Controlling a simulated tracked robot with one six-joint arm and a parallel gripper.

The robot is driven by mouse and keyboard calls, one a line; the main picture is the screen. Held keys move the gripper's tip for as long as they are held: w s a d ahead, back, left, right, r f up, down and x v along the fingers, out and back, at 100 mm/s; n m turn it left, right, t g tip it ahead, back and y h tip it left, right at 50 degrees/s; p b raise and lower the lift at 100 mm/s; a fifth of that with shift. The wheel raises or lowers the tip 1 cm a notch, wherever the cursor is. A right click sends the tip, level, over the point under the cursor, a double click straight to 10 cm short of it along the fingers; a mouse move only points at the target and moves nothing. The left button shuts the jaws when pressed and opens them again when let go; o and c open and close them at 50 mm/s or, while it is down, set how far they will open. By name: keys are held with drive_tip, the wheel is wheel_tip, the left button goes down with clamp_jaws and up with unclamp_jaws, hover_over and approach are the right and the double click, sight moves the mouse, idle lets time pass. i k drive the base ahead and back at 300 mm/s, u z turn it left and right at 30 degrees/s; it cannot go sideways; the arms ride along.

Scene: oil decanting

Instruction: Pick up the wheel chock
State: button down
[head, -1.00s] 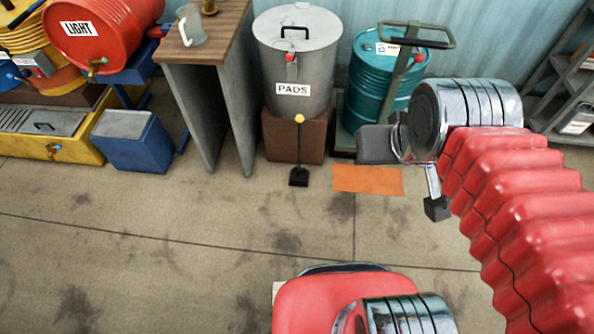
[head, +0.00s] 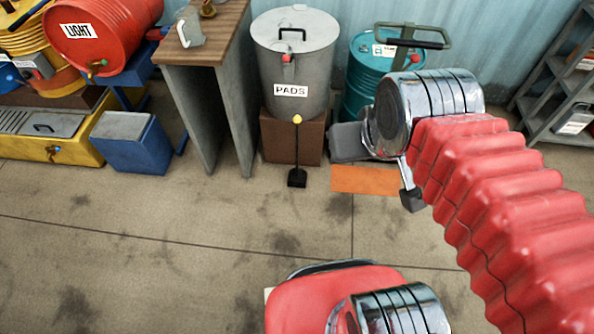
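The wheel chock (head: 297,178) appears to be the small black block on the floor, with a thin upright rod topped by a yellow knob. It stands in front of the brown box under the pads bin. My gripper (head: 380,173) is to the right of the chock and apart from it, at the end of my red-sleeved arm. The chrome wrist partly hides the gripper.
The grey PADS bin (head: 295,62) stands on a brown box (head: 292,137) behind the chock. A wooden-topped table (head: 205,32) stands to its left. A teal drum (head: 370,68) is behind my wrist. An orange mat (head: 362,180) lies right of the chock. The floor in front is clear.

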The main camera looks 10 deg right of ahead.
sight(297, 177)
drive_tip(key=i, duration=1)
